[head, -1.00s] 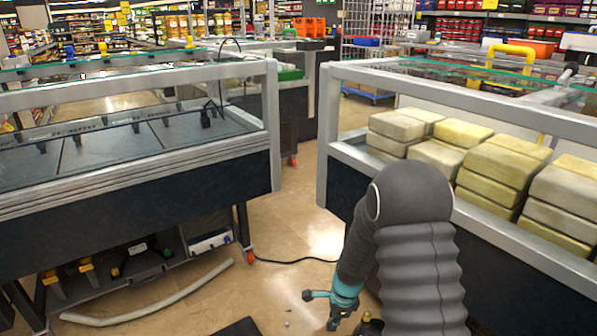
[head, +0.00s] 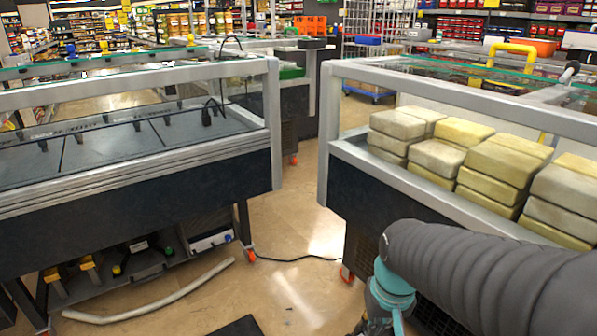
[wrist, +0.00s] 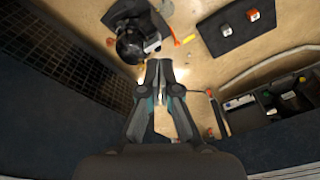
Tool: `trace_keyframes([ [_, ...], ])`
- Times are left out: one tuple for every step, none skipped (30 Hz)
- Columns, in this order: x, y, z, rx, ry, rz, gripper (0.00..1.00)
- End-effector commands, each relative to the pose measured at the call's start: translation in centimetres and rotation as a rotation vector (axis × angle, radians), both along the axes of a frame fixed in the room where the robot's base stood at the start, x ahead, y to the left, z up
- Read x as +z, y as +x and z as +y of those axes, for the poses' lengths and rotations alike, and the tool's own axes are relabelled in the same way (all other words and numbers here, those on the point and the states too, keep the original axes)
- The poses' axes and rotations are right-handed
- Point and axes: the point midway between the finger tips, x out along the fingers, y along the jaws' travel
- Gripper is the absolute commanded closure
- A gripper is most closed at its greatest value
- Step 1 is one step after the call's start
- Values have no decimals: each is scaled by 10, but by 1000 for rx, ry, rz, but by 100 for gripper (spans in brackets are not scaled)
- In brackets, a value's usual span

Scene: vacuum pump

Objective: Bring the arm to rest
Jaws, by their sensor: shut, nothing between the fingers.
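My arm, in a dark ribbed sleeve, reaches in from the right edge of the head view and ends in a teal wrist near the bottom. My gripper shows clearly in the wrist view (wrist: 160,66). Its two fingers are closed together at the tips with nothing between them. It hangs over the tan floor, apart from the things below it. In the head view the fingers are not clearly visible at the bottom edge.
The right display case (head: 343,185) holds several pale blocks (head: 487,165) close to my arm. The left case (head: 150,195) has a lower shelf with small items. A pale hose (head: 150,306) and a dark mat (head: 238,327) lie on the floor.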

Motion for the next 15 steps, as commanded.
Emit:
trace_keyframes([
  [11,-9,-2,14,-9,-33,100],
  [15,-14,-4,19,-14,-50,100],
  [22,-20,-5,22,-19,-73,100],
  [27,-24,-6,23,-23,-92,100],
  [32,-28,-7,23,-26,-112,100],
  [38,-33,-9,24,-31,-140,100],
  [43,-37,-10,22,-34,-161,100],
  [48,-40,-10,23,-35,-184,100],
  [54,-44,-11,21,-38,-212,100],
  [58,-47,-11,20,-38,-233,100],
  [63,-49,-12,18,-38,-253,100],
  [68,-52,-12,16,-38,-277,100],
  [72,-54,-12,14,-38,-294,100],
  [76,-56,-12,13,-37,-310,100],
  [80,-57,-13,11,-37,-328,100],
])
